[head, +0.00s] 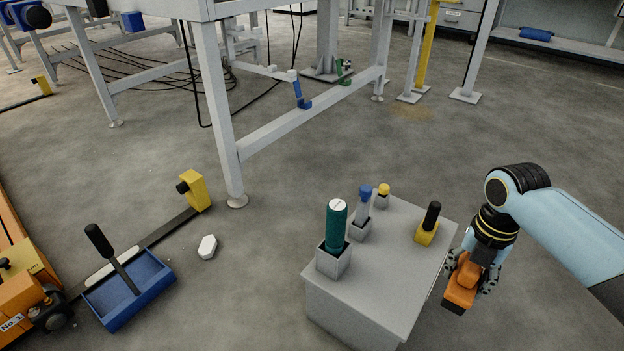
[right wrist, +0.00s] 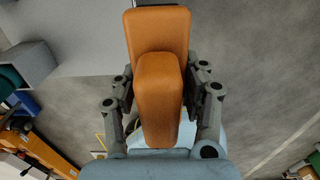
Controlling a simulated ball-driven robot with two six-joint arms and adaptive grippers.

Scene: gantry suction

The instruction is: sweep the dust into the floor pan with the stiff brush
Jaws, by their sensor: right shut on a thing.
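My right gripper (head: 471,272) is shut on an orange brush (head: 461,288) with a dark underside, held to the right of the grey cabinet. In the right wrist view the brush (right wrist: 160,40) fills the middle, its orange grip between both fingers. The blue floor pan (head: 112,303), with an upright black handle, lies on the floor at the lower left, far from the brush. A few tiny pale specks show on the floor near the pan; I cannot tell if they are the dust. A yellowish dusty patch (head: 411,110) lies on the floor at the back. My left gripper is not in view.
The grey cabinet (head: 372,262) holds a green cylinder (head: 337,225), blue- and yellow-topped items in holders, and a yellow block with a black knob (head: 428,223). A white lump (head: 207,246) lies right of the pan. A frame leg (head: 217,110) stands behind. Mid-floor is open.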

